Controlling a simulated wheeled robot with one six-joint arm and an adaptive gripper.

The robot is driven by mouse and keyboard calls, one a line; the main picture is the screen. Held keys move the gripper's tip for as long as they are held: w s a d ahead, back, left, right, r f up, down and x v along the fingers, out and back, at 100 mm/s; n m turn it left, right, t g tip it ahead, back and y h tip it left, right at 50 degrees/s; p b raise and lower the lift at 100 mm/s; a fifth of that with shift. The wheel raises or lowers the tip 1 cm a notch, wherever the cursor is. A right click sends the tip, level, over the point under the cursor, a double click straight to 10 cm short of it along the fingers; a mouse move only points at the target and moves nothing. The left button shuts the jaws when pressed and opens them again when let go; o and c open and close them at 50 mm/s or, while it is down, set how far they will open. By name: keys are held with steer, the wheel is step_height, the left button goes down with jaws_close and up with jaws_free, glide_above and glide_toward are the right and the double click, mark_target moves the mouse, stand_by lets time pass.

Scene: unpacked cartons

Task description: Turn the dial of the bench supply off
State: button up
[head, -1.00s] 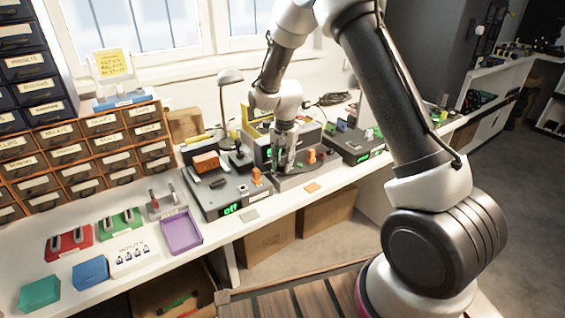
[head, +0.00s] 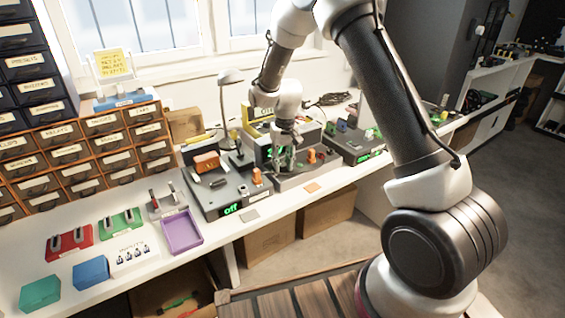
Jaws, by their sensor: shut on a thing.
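The bench supply looks to be the grey unit with the green display (head: 274,152) at the middle of the bench in the head view. My gripper (head: 285,167) points down over this unit's top, just in front of the display. It is shut on what looks like the dial there, which the fingers mostly hide. The digits are partly covered and I cannot read them, but the display is lit. An orange knob (head: 311,156) stands on the same unit, right of my gripper and apart from it.
Another unit with a lit green display (head: 365,158) stands on the right. A desk lamp (head: 230,78) rises behind. A purple tray (head: 182,233) and drawer cabinets (head: 85,155) are further left.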

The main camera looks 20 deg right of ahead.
mark_target(283, 163)
steer(key=n, duration=0.5)
steer(key=shift+w+n, duration=0.1)
steer(key=shift+n, duration=2.3)
steer(key=shift+a, duration=0.1)
steer(key=shift+c, duration=0.2)
steer(key=o, duration=1.1)
steer(key=shift+c, duration=0.2)
steer(key=shift+r, duration=0.1)
step_height(283, 163, up, 12)
steer(key=shift+w+d, duration=0.2)
